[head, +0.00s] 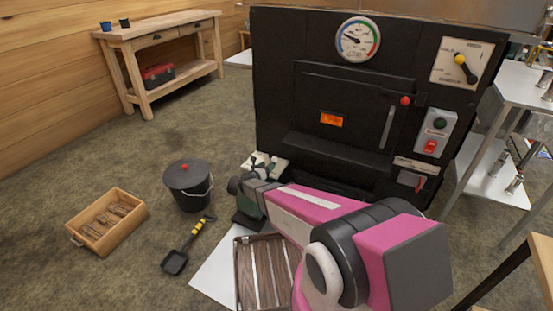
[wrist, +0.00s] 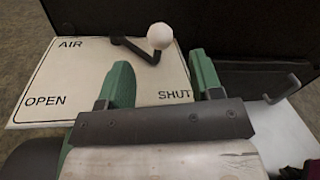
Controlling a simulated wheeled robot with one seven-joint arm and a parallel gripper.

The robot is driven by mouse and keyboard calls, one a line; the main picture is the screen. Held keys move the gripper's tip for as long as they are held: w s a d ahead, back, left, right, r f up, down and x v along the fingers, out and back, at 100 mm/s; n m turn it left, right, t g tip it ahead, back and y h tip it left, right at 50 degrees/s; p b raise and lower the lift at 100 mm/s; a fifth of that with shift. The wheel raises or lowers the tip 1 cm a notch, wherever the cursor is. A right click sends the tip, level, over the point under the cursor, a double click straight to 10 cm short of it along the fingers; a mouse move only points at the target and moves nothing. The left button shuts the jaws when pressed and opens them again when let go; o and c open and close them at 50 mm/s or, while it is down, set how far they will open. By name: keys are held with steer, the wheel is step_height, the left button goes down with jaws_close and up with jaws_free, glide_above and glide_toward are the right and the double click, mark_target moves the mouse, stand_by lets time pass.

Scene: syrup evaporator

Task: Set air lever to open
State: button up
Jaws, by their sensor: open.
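The air plate (wrist: 75,85) is a white board in the wrist view, marked AIR at the upper left, OPEN at the lower left and SHUT at the right. The air lever (wrist: 160,37) has a white ball knob and a bent dark rod. Its knob is at the upper right of the plate, above the SHUT mark in the picture. My gripper (wrist: 164,75) has green fingers, spread apart and empty. The knob appears between and just beyond the fingertips; contact cannot be told. In the head view my arm largely hides the gripper and plate.
The black evaporator front (head: 300,110) rises close by, with a gauge (head: 357,40) and a switch panel (head: 435,135). A dark hook-like handle (wrist: 280,90) is right of my fingers. A lidded bucket (head: 188,187), shovel (head: 187,247) and wooden crate (head: 108,224) stand on the floor.

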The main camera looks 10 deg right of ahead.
steer(key=x, duration=0.9)
steer(key=shift+w, duration=0.1)
jaws_close()
